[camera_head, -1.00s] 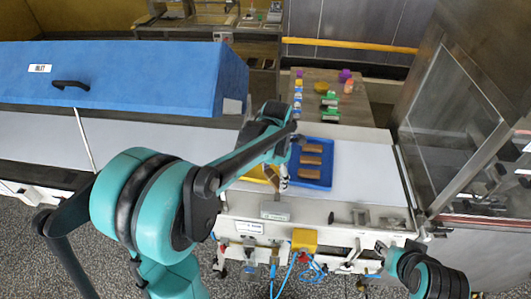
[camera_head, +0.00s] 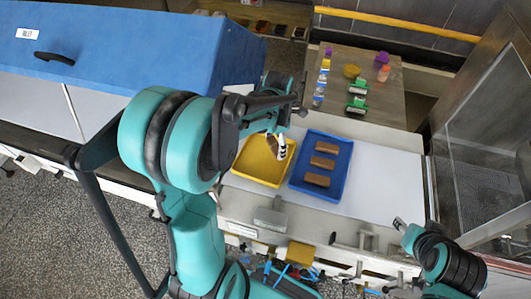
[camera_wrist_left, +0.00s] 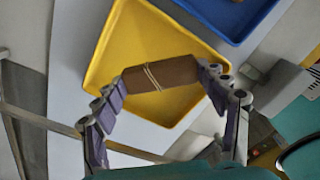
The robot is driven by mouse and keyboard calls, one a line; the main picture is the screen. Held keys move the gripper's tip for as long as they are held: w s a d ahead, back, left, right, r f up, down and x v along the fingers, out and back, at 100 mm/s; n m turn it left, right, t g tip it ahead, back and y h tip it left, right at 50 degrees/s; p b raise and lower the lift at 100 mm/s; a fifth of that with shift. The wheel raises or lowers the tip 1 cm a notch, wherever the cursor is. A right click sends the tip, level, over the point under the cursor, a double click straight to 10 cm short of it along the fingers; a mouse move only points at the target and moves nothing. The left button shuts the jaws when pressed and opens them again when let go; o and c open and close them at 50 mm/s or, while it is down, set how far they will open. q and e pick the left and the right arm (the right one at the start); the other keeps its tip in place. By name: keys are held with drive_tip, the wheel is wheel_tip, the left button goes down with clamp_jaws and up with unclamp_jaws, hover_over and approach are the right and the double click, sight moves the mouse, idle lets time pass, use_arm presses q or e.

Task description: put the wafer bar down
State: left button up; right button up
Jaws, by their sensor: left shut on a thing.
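My left gripper (camera_head: 280,143) is shut on a brown wafer bar, which shows clearly in the left wrist view (camera_wrist_left: 165,75). Light lines run around the bar's middle. The fingers hold it by its two ends, above the yellow tray (camera_wrist_left: 107,72). I cannot tell how far it is from the tray floor. In the head view the yellow tray (camera_head: 245,170) is partly behind my left arm, and the held bar is hidden. My right gripper (camera_head: 400,224) is at the lower right, away from the trays; its jaw opening is unclear.
A blue tray (camera_head: 298,184) with three brown bars stands right of the yellow tray on the white belt (camera_head: 385,180). A blue cover (camera_head: 130,45) is at the left, a glass-sided machine (camera_head: 485,130) at the right. A table (camera_head: 345,110) behind holds small items.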

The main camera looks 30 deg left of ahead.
sight(265, 158)
use_arm(q)
drive_tip(key=a+f, duration=0.1)
drive_tip(key=s+a+f, duration=0.1)
drive_tip(key=a, duration=0.1)
drive_tip(key=shift+f, duration=0.1)
drive_tip(key=shift+a+f+b, duration=0.1)
drive_tip(key=shift+f+b, duration=0.6)
drive_tip(key=shift+f, duration=1.3)
drive_tip(key=shift+s, duration=0.1)
drive_tip(key=o, duration=0.9)
drive_tip(key=shift+f, duration=0.15)
drive_tip(key=shift+c, duration=0.2)
